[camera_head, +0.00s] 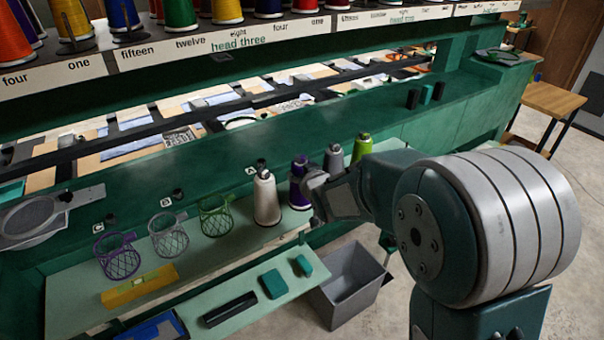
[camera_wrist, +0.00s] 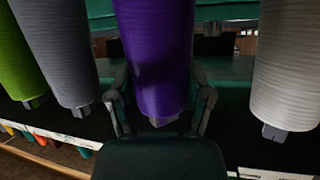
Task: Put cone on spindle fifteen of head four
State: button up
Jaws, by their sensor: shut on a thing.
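A purple cone of thread (camera_head: 299,192) stands upright on the pale green shelf, between a white cone (camera_head: 266,200) and a grey cone (camera_head: 333,163). A green cone (camera_head: 361,149) is at the row's right end. My gripper (camera_head: 315,184) is shut on the purple cone, reaching from the right. In the wrist view the purple cone (camera_wrist: 157,60) is between my fingers (camera_wrist: 160,112), with the white cone (camera_wrist: 285,65) apart at the right. The rack label strip (camera_head: 238,43) reads "head three" at top; part of another head shows at its left. No "head four" label shows.
Wire baskets in purple (camera_head: 118,258), grey (camera_head: 168,236) and green (camera_head: 214,212) stand left of the cones, beside a yellow block (camera_head: 140,286). A grey bin (camera_head: 350,290) is below the shelf. Colored cones (camera_head: 179,14) fill the rack above.

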jog(key=o, duration=1.2)
jog(key=shift+o, duration=0.2)
jog(key=shift+s+d+r, duration=0.1)
jog(key=shift+s+r, duration=0.05)
jog(key=shift+s, duration=0.1)
jog(key=s+d+r+m+g+h, duration=0.1)
jog(key=s+d+r+h, duration=0.1)
jog(key=s+d+r, duration=0.5)
jog(key=s+d+m+g+h, duration=0.1)
jog(key=s+d+h, duration=0.1)
jog(key=s+d, duration=0.65)
jog(key=s+d+m+g, duration=0.1)
jog(key=s+g, duration=0.4)
jog(key=s, duration=1.3)
jog(key=shift+d+m+h, duration=0.2)
jog(key=shift+m+h, duration=0.1)
jog(key=shift+m, duration=0.1)
